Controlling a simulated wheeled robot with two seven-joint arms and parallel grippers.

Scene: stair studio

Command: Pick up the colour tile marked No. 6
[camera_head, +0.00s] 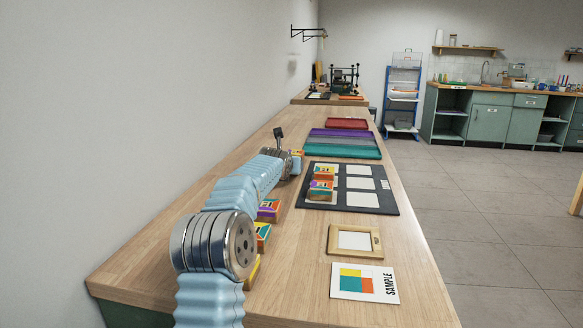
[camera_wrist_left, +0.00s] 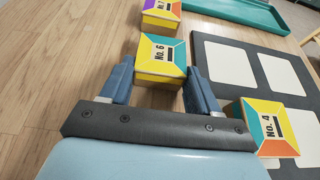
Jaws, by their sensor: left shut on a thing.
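The tile marked No. 6 (camera_wrist_left: 160,48) is a small block with a yellow front and a top in orange, yellow and teal. In the left wrist view it sits between the two blue fingers of my left gripper (camera_wrist_left: 160,68), which is shut on it. I cannot tell whether it is clear of the worktop. In the head view my left arm reaches along the bench, and its wrist largely hides the gripper; a bit of a coloured tile (camera_head: 297,154) shows beside it. My right gripper is not in view.
Tile No. 7 (camera_wrist_left: 161,14) lies just beyond. Tile No. 4 (camera_wrist_left: 264,122) is to the right, on the dark board (camera_head: 385,200) with white squares. More tiles (camera_head: 263,232) lie beside my arm. Coloured trays (camera_head: 345,155), a wooden frame (camera_head: 373,255) and a sample card (camera_head: 340,293) are on the bench.

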